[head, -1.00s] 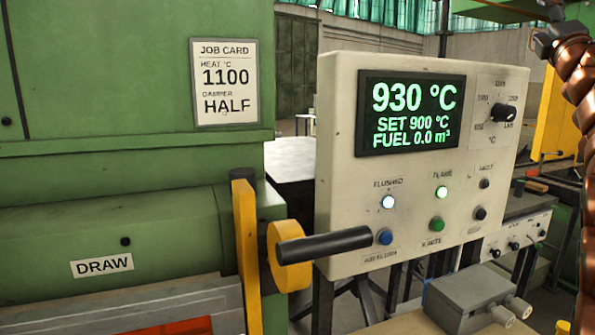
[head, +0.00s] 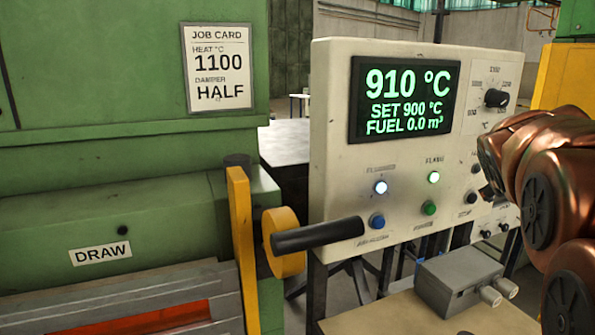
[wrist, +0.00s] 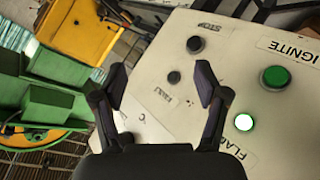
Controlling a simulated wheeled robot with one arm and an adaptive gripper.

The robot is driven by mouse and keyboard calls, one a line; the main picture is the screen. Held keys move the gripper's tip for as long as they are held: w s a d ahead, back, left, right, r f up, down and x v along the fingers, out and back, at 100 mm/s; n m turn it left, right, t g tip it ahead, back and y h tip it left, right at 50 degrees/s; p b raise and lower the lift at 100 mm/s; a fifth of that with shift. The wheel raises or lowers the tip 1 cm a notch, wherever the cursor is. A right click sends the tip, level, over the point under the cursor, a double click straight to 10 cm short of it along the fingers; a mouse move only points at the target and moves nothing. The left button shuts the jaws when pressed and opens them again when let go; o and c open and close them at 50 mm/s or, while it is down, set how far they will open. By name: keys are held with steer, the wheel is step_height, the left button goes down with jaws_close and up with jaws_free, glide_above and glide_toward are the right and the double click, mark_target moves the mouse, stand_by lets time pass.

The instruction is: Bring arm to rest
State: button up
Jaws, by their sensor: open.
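My gripper (wrist: 160,85) is open and empty in the wrist view, its two dark fingers spread above the pale control panel (wrist: 170,60). The green ignite button (wrist: 275,77) and the lit flame lamp (wrist: 244,122) lie to the right of the fingers there. In the head view my copper-coloured arm comes in at the right edge, in front of the panel's right side; the gripper itself is hidden there. The panel (head: 335,180) has a screen (head: 405,98) reading 910 °C, set 900 °C, fuel 0.0 m³. Two of its lamps are lit.
The green furnace (head: 120,120) fills the left, with a job card (head: 218,67) reading heat 1100, damper half. A yellow lever with a black handle (head: 318,236) juts out before the panel. A grey box (head: 458,282) sits on the bench (head: 390,322) below.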

steer(key=s+a+f+g+y, duration=0.5)
steer(key=s+a+f, duration=0.85)
steer(key=f, duration=0.25)
steer(key=s+a+f+g+y, duration=0.1)
steer(key=s+a+f+g, duration=0.1)
steer(key=s, duration=0.5)
steer(key=s+a+f+g+y+p, duration=0.1)
steer(key=s+a+f, duration=0.3)
steer(key=s+a, duration=0.2)
steer(key=s+a+f+g+y, duration=0.1)
steer(key=s+a+f+g, duration=0.1)
steer(key=s+a+f, duration=0.2)
steer(key=s+a, duration=0.1)
steer(key=s, duration=0.2)
steer(key=shift+s+a+g, duration=0.25)
steer(key=shift+s+g, duration=0.05)
